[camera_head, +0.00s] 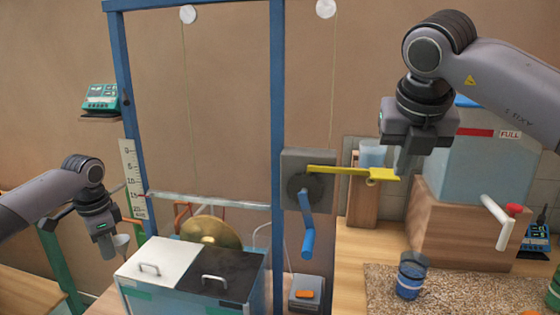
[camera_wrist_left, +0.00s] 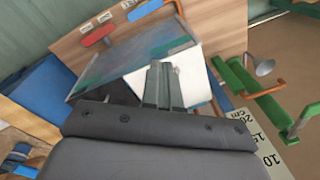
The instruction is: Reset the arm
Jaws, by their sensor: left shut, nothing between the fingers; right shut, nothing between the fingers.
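My left gripper (camera_head: 106,245) is at the left of the head view, shut and empty, pointing down just left of the blue frame. Its closed fingers show in the left wrist view (camera_wrist_left: 164,86), with the white and black lidded box beyond them. My right gripper (camera_head: 405,160) is at the upper right, shut, with its fingers pointing down beside the end of a yellow bar (camera_head: 352,171). I cannot tell whether they touch the bar. The bar runs left to a dark wheel with a blue crank handle (camera_head: 307,225) on a grey plate.
A blue frame (camera_head: 277,120) stands in the middle. A box with a white lid (camera_head: 160,262) and black lid (camera_head: 228,275) sits at its foot, a brass disc (camera_head: 208,231) behind. A tank (camera_head: 480,155) on a wooden block and a blue cup (camera_head: 411,278) are at the right.

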